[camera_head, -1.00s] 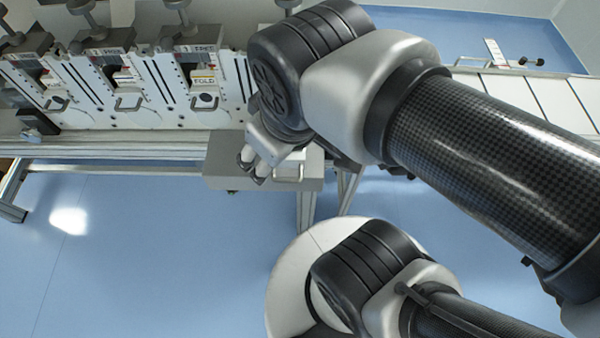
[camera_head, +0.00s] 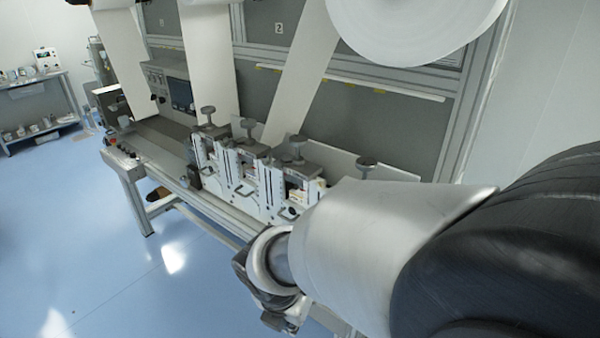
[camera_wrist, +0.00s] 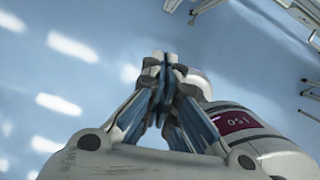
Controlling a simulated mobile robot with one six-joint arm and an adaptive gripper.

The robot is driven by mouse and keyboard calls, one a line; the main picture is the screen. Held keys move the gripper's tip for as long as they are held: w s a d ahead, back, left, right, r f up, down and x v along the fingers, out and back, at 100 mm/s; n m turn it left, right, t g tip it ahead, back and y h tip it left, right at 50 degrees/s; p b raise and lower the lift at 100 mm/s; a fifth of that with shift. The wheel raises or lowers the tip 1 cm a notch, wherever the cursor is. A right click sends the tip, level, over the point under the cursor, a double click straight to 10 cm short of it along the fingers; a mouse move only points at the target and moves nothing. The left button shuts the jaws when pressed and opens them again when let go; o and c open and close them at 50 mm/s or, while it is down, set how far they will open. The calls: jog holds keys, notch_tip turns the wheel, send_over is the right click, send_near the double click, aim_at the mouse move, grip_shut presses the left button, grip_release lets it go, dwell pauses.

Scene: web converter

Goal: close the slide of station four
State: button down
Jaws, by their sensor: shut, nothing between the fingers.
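A row of stations (camera_head: 255,175) with dark knobs and pale upright plates stands along the converter's front, seen in the head view. Their number labels are too small to read, so I cannot tell which is station four. The rightmost knob (camera_head: 367,163) rises just behind my arm, which hides most of what is below it. No slide's position can be made out clearly. My gripper (camera_wrist: 160,62) is shut and empty in the wrist view, over blue floor. In the head view my arm hides its fingers.
The converter's frame and front rail (camera_head: 205,205) run from left to lower right. White web strips (camera_head: 208,60) and a large roll (camera_head: 415,20) hang above. A shelf (camera_head: 40,100) stands far left. Open blue floor (camera_head: 90,240) lies at the left.

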jog(key=w+d+f+b, duration=0.2)
jog(key=w+f+b, duration=0.1)
jog(key=w+f, duration=0.2)
jog(key=shift+w+d+f, duration=0.15)
jog(key=shift+d+f, duration=0.2)
jog(key=shift+f, duration=0.55)
jog(key=w+d+p, duration=0.3)
jog(key=w+p, duration=0.1)
jog(key=w+d+p, duration=0.3)
jog(key=w, duration=0.1)
jog(key=w+d+p, duration=0.3)
jog(key=w+p, duration=0.1)
jog(key=shift+d+r+p, duration=0.15)
jog(key=shift+d+p, duration=0.1)
jog(key=shift+p, duration=0.1)
jog(key=shift+w+d+f, duration=0.2)
jog(key=shift+w+d, duration=0.1)
jog(key=shift+w, duration=0.1)
jog(key=shift+a, duration=0.1)
